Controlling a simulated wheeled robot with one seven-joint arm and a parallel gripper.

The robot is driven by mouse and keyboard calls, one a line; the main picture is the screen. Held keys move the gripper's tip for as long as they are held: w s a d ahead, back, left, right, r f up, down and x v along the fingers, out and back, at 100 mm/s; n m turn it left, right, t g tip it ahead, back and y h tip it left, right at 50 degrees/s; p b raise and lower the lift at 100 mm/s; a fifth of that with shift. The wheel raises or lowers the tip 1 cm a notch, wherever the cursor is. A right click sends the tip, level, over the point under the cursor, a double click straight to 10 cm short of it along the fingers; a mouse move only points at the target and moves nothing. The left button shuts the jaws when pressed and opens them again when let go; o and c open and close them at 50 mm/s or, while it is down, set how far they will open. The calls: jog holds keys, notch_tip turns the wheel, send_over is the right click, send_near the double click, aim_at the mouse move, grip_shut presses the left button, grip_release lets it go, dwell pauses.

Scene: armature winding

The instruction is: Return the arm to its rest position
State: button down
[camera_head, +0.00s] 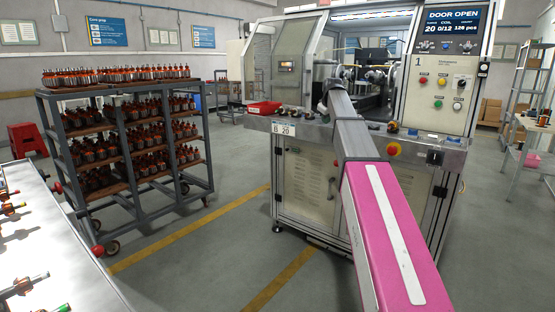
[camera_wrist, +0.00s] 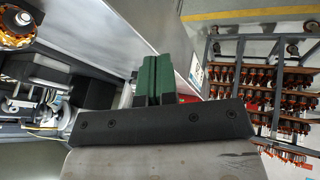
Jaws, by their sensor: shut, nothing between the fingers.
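My gripper (camera_wrist: 154,80) shows in the wrist view as a dark bar with two green fingers pressed together, and nothing is between them. In the head view my pink and grey arm reaches forward to the front of the winding machine (camera_head: 311,185), its far end at the open doorway. The gripper itself is hard to make out there. In the wrist view the machine's inner parts (camera_wrist: 40,95) lie left of the fingers, and a copper-wound armature (camera_wrist: 15,28) shows at the top left corner.
The machine's screen (camera_head: 453,20) reads DOOR OPEN. A wheeled rack (camera_head: 118,118) full of armatures stands left. A light table (camera_head: 50,250) with armatures is at near left. Floor between rack and machine is clear.

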jog(key=s+a+f+m+g, duration=0.1)
jog(key=s+f+m, duration=0.1)
jog(key=s+f, duration=0.9)
jog(key=s+a+f+m+g, duration=0.1)
jog(key=s+f+m+g, duration=0.1)
jog(key=s+f, duration=0.95)
jog(key=s+a+f+m+g, duration=0.1)
jog(key=s+f, duration=0.4)
jog(key=f, duration=1.2)
jog(key=s+f+m+g, duration=0.1)
jog(key=s+f, duration=0.3)
jog(key=s, duration=0.3)
jog(key=s+f+m+g, duration=0.1)
jog(key=s+f, duration=0.4)
jog(key=s, duration=0.3)
jog(key=shift+m, duration=0.3)
